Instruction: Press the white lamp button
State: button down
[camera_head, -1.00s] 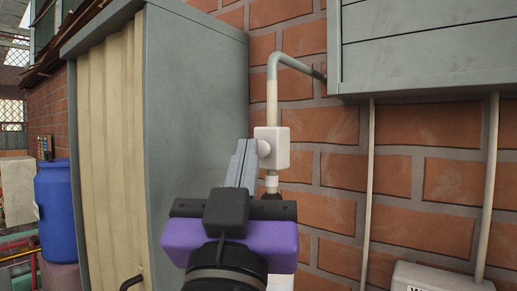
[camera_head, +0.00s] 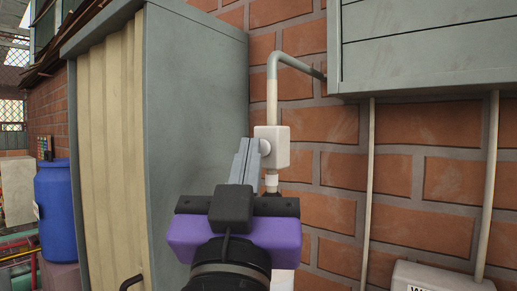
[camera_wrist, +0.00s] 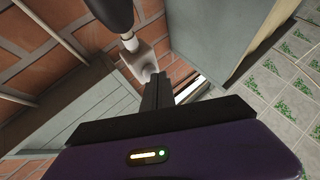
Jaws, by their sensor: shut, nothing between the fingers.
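The white lamp button (camera_head: 265,147) is a small round knob on the left face of a white switch box (camera_head: 280,146) on the brick wall. A pipe runs up from the box. My gripper (camera_head: 247,146) is shut and empty, with its grey fingertips right beside the button in the head view. Whether they touch it I cannot tell. In the wrist view the white box (camera_wrist: 140,62) shows just beyond the closed fingertips (camera_wrist: 159,78), and the button is hard to make out.
A grey cabinet (camera_head: 200,110) with a cream corrugated front stands close left of my gripper. A grey slatted box (camera_head: 430,45) hangs at upper right, with pipes below it. A white lettered box (camera_head: 440,277) is at lower right. A blue barrel (camera_head: 55,207) stands far left.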

jog(key=shift+w+d, duration=0.15)
dwell(0.3)
jog(key=shift+s+a+b, duration=0.3)
jog(key=shift+s, duration=0.1)
jog(key=s+a+b, duration=0.1)
jog(key=s+a, duration=0.1)
jog(key=s+a+b, duration=0.1)
jog(key=s, duration=0.1)
jog(key=shift+s+a, duration=0.35)
dwell(0.5)
